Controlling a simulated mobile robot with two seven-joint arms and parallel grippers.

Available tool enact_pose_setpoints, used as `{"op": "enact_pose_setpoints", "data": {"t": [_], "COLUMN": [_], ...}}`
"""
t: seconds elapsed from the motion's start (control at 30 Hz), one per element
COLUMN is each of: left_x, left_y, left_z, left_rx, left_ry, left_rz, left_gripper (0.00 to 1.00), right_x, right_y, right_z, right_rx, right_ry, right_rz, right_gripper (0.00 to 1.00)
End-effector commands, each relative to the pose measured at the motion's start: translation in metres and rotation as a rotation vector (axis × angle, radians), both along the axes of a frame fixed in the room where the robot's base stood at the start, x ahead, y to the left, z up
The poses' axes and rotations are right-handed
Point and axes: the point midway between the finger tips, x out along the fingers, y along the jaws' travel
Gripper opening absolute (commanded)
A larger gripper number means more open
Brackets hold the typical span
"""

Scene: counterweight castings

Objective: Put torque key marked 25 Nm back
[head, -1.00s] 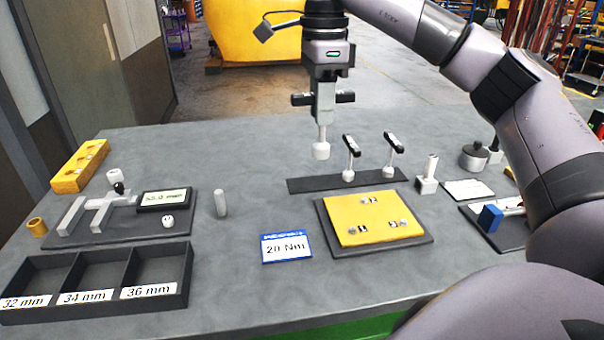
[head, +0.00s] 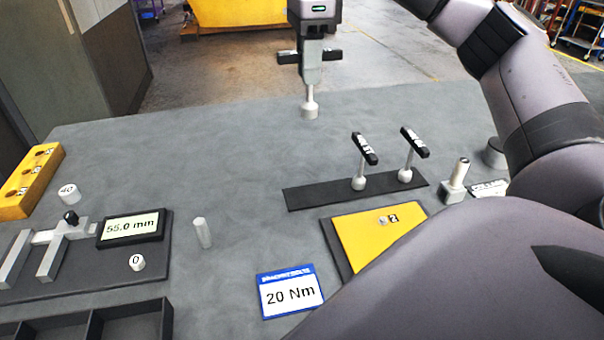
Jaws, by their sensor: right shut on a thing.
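My right gripper (head: 310,62) is shut on a torque key (head: 309,98) with a black cross handle, a pale shaft and a round grey socket end. It holds the key upright above the grey table, beyond the rack. The handle's marking cannot be read. The rack is a dark strip (head: 314,196) whose left part is bare. Two similar torque keys, a middle one (head: 359,168) and a right one (head: 407,160), stand on its right part; their markings are too small to read. My left gripper is not in view.
A blue-edged card (head: 290,291) reading 20 Nm lies in front of the rack. A yellow plate (head: 366,236) lies beside it, partly hidden by my arm. A grey pin (head: 202,233) and a 55.0 mm display (head: 133,228) are at left. The back-left table is clear.

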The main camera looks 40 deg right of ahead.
Motion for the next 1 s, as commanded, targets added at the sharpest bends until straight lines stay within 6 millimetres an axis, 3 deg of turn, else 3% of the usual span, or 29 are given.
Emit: {"op": "enact_pose_setpoints", "data": {"t": [0.17, 0.7, 0.83, 1.0], "left_x": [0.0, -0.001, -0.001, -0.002], "left_y": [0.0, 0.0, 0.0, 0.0], "left_z": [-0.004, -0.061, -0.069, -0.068], "left_rx": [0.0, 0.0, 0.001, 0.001], "left_ry": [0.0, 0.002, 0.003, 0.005], "left_rz": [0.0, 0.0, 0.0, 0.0], "left_gripper": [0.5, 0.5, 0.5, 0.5], "right_x": [0.0, -0.001, -0.001, 0.0], "right_y": [0.0, 0.0, 0.0, 0.0], "right_z": [-0.006, -0.12, -0.142, -0.155], "right_rx": [0.001, 0.001, 0.0, 0.0], "right_ry": [0.0, 0.002, 0.001, -0.001], "right_rz": [0.001, 0.0, 0.0, -0.001], "right_gripper": [0.0, 0.0, 0.0, 0.0]}}
